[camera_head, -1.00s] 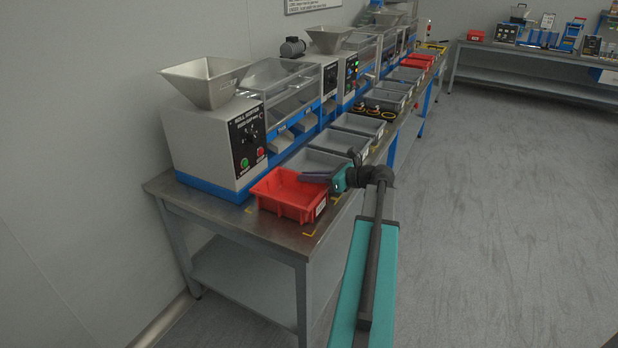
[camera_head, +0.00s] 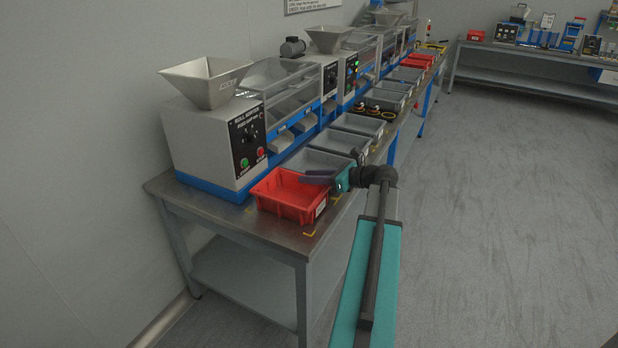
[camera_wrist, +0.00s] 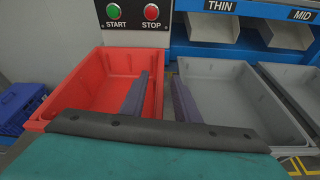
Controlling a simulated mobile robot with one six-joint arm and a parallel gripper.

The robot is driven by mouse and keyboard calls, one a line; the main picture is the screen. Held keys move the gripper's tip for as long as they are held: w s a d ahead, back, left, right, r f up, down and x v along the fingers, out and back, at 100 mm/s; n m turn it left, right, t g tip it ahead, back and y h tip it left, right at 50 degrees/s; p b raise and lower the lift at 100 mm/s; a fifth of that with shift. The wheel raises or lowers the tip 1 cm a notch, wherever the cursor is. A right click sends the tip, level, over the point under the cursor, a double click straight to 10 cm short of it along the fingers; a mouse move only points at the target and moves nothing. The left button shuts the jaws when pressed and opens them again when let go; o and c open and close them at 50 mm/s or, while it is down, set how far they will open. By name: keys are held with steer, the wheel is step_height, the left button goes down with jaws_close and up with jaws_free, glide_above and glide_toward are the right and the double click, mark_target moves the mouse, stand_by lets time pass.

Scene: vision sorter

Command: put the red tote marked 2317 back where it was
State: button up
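The red tote (camera_head: 283,207) sits at the near end of the bench, in front of the machine with START and STOP buttons. Its small white label (camera_head: 320,208) is too small to read. In the wrist view the red tote (camera_wrist: 80,112) is at left and looks empty. My gripper (camera_head: 305,178) is at the tote's right side, by the neighbouring grey tote. In the wrist view my gripper (camera_wrist: 159,76) has its two fingers apart, one over the tote's inside and one outside, with the red right wall between them. I see a gap around that wall.
A grey tote (camera_wrist: 225,70) stands just right of the red one, close to my right finger. Yellow corner marks (camera_head: 310,233) are on the bench (camera_head: 285,236) near the red tote. Several grey totes continue along the bench. A blue crate (camera_wrist: 18,108) is at far left.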

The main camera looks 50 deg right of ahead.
steer(key=v, duration=1.1)
steer(key=shift+p, duration=0.35)
